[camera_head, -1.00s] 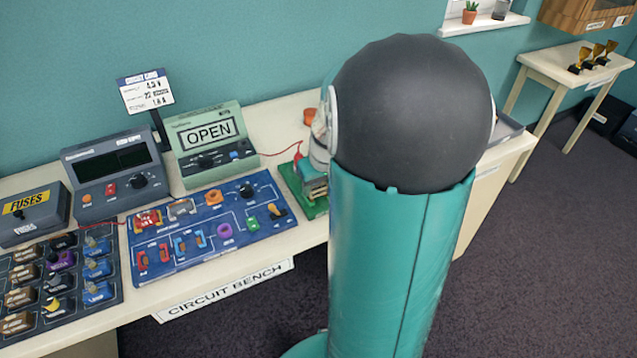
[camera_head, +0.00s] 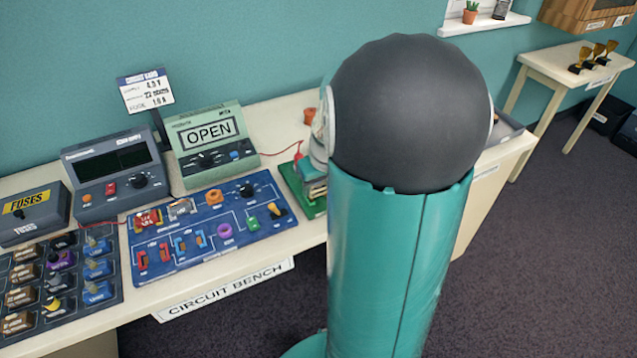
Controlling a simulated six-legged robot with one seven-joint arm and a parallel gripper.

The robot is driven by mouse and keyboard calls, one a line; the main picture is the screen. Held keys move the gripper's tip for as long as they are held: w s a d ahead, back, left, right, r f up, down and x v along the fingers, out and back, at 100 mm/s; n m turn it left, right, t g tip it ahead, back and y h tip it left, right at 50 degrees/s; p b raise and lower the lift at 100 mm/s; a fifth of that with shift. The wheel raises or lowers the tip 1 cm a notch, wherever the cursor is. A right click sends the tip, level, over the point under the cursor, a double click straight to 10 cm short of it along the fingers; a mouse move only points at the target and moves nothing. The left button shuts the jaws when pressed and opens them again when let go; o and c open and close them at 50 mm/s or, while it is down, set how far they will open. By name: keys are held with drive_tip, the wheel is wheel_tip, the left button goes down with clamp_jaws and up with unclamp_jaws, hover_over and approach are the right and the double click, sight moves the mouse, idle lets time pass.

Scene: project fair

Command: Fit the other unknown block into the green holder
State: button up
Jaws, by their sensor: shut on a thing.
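The green holder (camera_head: 291,184) lies on the bench behind my arm, and only its left part shows. A red lead runs to it from the green meter (camera_head: 207,150), whose screen reads OPEN. My large arm link covers the holder's right side and most of my gripper. A narrow grey part of my gripper (camera_head: 316,173) shows at the arm's left edge, low over the holder. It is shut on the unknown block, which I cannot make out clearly. Whether the block touches the holder or sits in it is hidden.
A blue circuit board (camera_head: 205,234) with coloured parts lies left of the holder. A dark tray of several blocks (camera_head: 58,283) is at the far left. A dark meter (camera_head: 115,175), a fuse box (camera_head: 33,215) and a sign (camera_head: 146,90) stand behind.

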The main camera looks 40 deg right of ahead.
drive_tip(key=shift+f, duration=0.4)
idle(0.7)
drive_tip(key=o, duration=1.5)
drive_tip(key=shift+o, duration=0.2)
drive_tip(key=shift+r, duration=4)
